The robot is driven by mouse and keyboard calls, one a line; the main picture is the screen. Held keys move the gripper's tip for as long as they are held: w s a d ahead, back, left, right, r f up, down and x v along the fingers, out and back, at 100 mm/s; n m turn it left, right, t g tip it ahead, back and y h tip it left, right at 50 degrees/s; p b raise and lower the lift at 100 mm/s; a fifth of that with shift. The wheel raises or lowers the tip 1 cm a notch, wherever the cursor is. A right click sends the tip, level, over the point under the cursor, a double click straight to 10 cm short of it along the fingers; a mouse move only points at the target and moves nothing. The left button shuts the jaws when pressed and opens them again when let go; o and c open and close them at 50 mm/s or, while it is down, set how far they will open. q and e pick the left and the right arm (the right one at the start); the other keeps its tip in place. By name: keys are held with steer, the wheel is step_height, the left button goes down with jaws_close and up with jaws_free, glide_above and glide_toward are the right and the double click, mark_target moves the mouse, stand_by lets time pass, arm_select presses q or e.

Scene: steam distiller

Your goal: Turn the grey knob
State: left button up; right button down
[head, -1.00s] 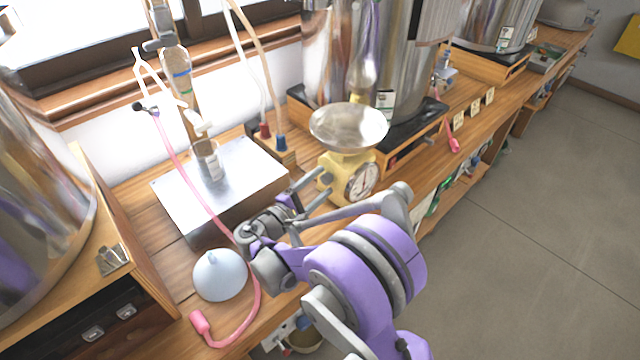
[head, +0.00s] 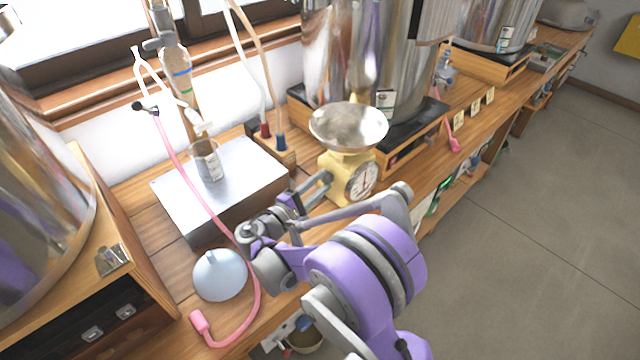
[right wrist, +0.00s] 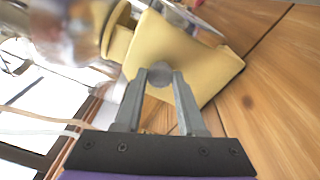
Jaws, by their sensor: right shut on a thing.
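A yellow kitchen scale (head: 338,172) with a round metal pan (head: 348,127) and a white dial (head: 361,181) stands on the wooden bench. In the right wrist view, a small grey knob (right wrist: 159,72) shows on the side of the yellow scale body (right wrist: 190,58). My right gripper (head: 322,184) is at the left side of the scale. In the wrist view its two fingers (right wrist: 158,84) are shut on the grey knob, one on each side. The knob is hidden in the head view. My left gripper is out of view.
A metal-topped box (head: 235,180) holds a small beaker (head: 208,160). Large steel vessels (head: 335,60) stand behind the scale. Open floor (head: 540,230) lies at the right.

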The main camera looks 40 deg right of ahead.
steer(key=shift+m, duration=0.3)
steer(key=c, duration=0.5)
jaws_free()
steer(key=shift+a, duration=0.1)
steer(key=v, duration=1)
steer(key=shift+a, duration=0.3)
steer(key=shift+s, duration=0.1)
